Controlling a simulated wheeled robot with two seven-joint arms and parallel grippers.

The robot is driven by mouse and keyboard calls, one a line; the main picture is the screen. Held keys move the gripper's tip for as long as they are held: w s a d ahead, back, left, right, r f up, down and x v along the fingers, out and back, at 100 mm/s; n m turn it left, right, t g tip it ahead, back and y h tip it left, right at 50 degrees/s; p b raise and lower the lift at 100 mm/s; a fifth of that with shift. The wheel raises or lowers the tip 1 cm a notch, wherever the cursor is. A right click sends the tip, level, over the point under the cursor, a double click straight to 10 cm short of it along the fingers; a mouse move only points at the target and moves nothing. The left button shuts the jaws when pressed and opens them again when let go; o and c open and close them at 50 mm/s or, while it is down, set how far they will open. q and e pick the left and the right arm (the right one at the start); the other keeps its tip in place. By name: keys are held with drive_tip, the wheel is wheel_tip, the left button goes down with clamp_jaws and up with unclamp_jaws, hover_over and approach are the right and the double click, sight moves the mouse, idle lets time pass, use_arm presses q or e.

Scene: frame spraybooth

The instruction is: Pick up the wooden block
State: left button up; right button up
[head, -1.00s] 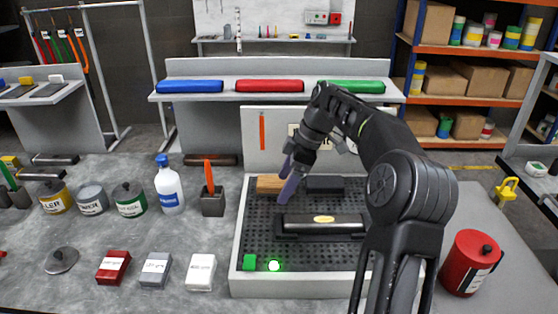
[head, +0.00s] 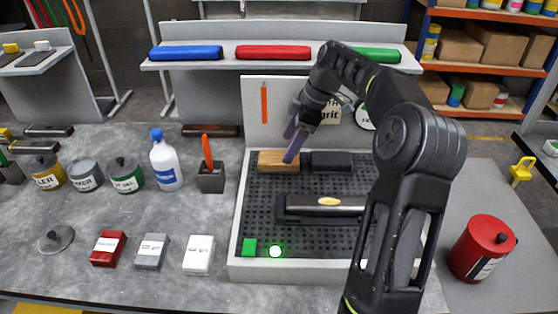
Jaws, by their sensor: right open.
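The wooden block (head: 277,161) lies at the back left of the black perforated tray bed, left of a dark block. My right gripper (head: 290,144) is open, with its purple-grey fingers pointing down at the right end of the wooden block. One finger overlaps the block's right end in the picture; I cannot tell whether it touches. Nothing is seen between the fingers. My left gripper is not in view.
The dark block (head: 331,161) sits close to the wooden block's right. A black bar tool (head: 322,207) lies in front in the grey-rimmed tray (head: 300,271). A dark cup (head: 211,180) with an orange handle stands left of the tray. A red can (head: 482,248) stands at right.

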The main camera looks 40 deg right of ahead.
sight(281, 156)
drive_tip(key=shift+p+x, duration=0.8)
drive_tip(key=shift+x, duration=1.85)
drive_tip(key=shift+w+r, duration=0.1)
drive_tip(key=c, duration=1.5)
